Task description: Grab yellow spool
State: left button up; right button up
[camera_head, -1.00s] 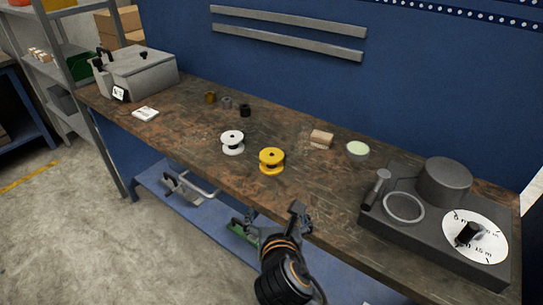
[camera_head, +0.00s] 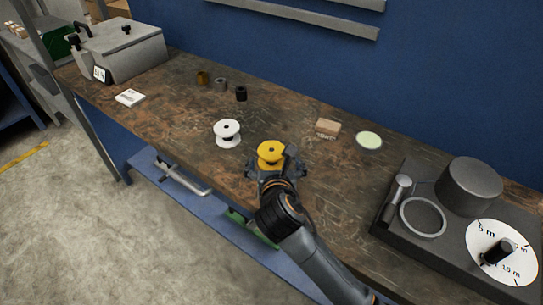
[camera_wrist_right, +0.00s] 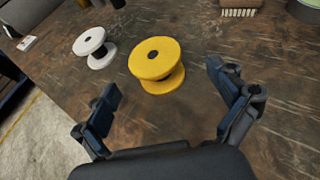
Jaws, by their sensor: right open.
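The yellow spool (camera_head: 271,152) stands upright on the brown workbench (camera_head: 190,110), near its front edge. In the right wrist view the yellow spool (camera_wrist_right: 156,62) sits ahead of and between the two spread fingers, with a gap on each side. My right gripper (camera_head: 272,162) is open and empty, low over the bench at the near side of the spool; its fingers also show in the right wrist view (camera_wrist_right: 162,88). The gripper partly hides the spool's lower part in the head view. My left gripper is not in view.
A white spool (camera_head: 227,133) stands just left of the yellow one. A wooden brush (camera_head: 327,127) and a round pale-green dish (camera_head: 368,140) lie behind to the right. A dark device with a dial (camera_head: 462,215) fills the right end. Small cylinders (camera_head: 221,84) stand at the back.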

aim_at(272, 158)
jog(key=shift+w+f, duration=0.2)
jog(key=shift+w, duration=0.35)
jog(key=x, duration=0.4)
jog(key=shift+w+a+f, duration=0.2)
jog(key=shift+a, duration=0.15)
jog(key=shift+w, duration=0.15)
jog(key=shift+c, duration=1.1)
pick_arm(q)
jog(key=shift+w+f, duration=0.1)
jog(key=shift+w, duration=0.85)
pick_arm(e)
jog(key=c, duration=1.1)
